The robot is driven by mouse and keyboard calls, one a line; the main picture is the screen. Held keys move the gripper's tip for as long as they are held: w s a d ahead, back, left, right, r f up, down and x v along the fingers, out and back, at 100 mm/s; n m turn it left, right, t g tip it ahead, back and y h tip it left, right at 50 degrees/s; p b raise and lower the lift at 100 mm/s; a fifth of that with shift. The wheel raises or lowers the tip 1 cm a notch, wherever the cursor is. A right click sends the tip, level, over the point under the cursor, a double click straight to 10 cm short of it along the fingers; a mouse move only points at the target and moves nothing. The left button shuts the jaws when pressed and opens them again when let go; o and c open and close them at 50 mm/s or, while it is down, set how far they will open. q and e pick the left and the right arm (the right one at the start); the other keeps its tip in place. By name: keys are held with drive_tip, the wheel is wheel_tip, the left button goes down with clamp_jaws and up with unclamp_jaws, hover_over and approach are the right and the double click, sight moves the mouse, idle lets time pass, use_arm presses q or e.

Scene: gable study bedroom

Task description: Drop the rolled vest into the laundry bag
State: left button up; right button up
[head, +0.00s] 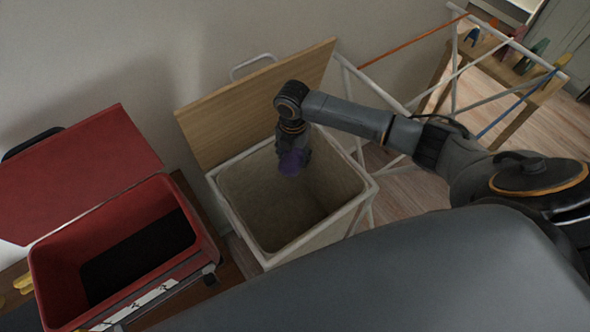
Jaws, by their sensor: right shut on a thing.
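The laundry bag (235,222) is a pale, square, open-topped hamper in the middle of the head view. Its wooden lid (230,112) stands raised at the back. My right gripper (292,155) points down over the bag's opening, near its back side. The gripper hides part of the vest, and I cannot tell whether the vest is above or below the rim. The visible inside of the bag looks empty. My left gripper is not in view.
A red box (57,262) with its red lid (75,175) raised stands left of the bag, with a dark patch inside. A white rack (455,75) with coloured bars stands behind on the right, near a wooden table (490,70). The wall is close behind the bag.

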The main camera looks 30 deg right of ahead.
drive_tip(key=shift+s+d+f+n, duration=0.25)
drive_tip(key=shift+s+f+n, duration=0.05)
drive_tip(key=shift+f+n, duration=0.25)
drive_tip(key=shift+f, duration=0.2)
wheel_tip(320, 180, down, 6)
drive_tip(key=b, duration=0.6)
drive_tip(key=shift+r, duration=0.15)
drive_tip(key=o, duration=1.3)
drive_tip(key=shift+c, duration=0.2)
